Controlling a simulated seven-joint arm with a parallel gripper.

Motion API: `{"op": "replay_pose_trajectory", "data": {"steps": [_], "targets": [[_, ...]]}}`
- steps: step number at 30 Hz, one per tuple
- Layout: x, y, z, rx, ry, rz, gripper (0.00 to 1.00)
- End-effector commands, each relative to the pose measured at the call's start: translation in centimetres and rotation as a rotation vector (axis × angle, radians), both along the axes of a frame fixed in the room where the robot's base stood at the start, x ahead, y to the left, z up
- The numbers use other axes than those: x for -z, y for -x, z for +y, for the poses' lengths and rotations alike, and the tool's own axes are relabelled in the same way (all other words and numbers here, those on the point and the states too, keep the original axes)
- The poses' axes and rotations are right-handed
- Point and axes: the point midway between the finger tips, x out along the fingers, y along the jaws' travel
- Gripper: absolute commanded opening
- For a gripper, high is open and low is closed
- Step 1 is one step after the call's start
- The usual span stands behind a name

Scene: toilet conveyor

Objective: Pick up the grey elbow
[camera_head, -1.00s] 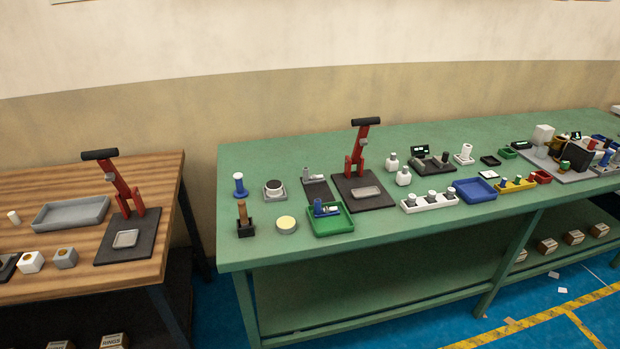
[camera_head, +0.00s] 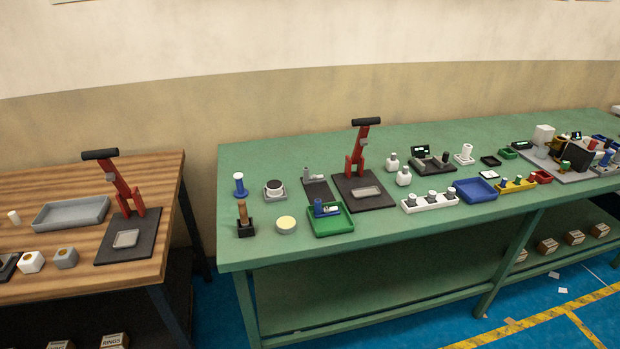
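A small grey angled piece (camera_head: 311,174) stands on a dark plate (camera_head: 318,192) on the green bench, left of the red lever press. It may be the grey elbow, but it is too small to be sure. A blue piece with grey parts lies in the green tray (camera_head: 330,224) just in front of it. My gripper does not show in this view.
The green bench holds a red lever press (camera_head: 357,160), a white holder (camera_head: 431,202), a blue tray (camera_head: 475,190) and a crowded grey board (camera_head: 568,176) at right. A wooden bench (camera_head: 60,185) with another press stands at left, across a gap.

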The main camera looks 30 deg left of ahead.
Motion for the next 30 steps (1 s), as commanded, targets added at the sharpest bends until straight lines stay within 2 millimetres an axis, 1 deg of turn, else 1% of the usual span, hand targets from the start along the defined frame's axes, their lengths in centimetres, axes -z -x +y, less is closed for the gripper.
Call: {"op": "replay_pose_trajectory", "data": {"steps": [13,14,20,27,29,30], "targets": [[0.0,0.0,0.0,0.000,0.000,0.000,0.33],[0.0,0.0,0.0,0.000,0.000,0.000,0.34],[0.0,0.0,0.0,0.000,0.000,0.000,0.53],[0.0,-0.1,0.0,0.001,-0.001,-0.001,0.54],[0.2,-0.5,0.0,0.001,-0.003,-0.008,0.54],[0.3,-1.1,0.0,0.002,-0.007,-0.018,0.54]]}}
